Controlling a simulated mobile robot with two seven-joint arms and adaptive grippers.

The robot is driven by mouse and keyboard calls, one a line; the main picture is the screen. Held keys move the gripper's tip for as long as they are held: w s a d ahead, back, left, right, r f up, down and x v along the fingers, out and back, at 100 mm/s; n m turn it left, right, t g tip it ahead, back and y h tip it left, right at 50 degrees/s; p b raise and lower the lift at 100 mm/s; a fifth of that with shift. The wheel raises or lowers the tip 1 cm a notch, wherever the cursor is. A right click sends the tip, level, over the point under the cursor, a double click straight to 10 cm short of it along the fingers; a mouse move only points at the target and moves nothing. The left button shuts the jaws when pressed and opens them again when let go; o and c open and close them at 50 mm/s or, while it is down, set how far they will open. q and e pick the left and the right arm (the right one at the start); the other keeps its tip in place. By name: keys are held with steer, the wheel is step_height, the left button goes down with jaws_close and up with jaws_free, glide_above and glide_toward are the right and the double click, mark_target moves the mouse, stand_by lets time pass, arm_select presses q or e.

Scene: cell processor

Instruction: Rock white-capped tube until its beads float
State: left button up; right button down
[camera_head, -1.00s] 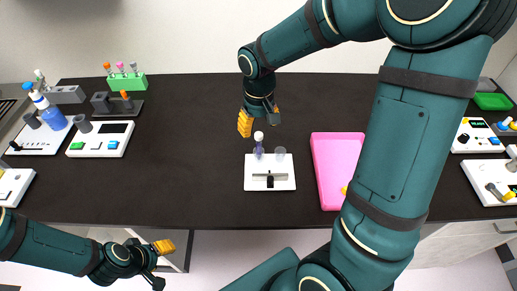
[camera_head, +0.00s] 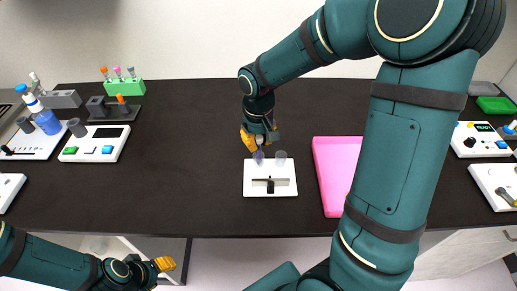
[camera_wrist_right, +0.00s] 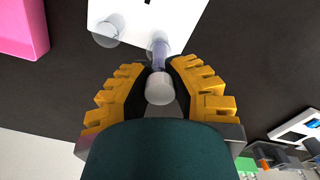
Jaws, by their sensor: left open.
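The white-capped tube (camera_head: 258,158) stands in the white device (camera_head: 284,188); its body looks pale violet. Its white cap (camera_wrist_right: 160,88) shows clearly in the right wrist view. No separate beads can be made out in it. My right gripper (camera_head: 261,146) is over the tube. My left gripper (camera_head: 168,268) is open and empty, low at the left, in front of the table edge.
A grey cup (camera_head: 281,158) sits beside the tube on the device. A pink tray (camera_head: 330,190) lies to the right. A green rack (camera_head: 125,87) with several tubes, a blue bottle (camera_head: 46,122) and white machines (camera_head: 95,154) stand at the left. The table between is clear.

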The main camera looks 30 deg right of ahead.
steer(key=shift+r, duration=0.2)
steer(key=shift+r+p, duration=0.35)
steer(key=shift+p, duration=0.05)
steer(key=shift+r, duration=0.2)
step_height(320, 180, up, 5)
steer(key=p, duration=0.4)
stand_by(0.4)
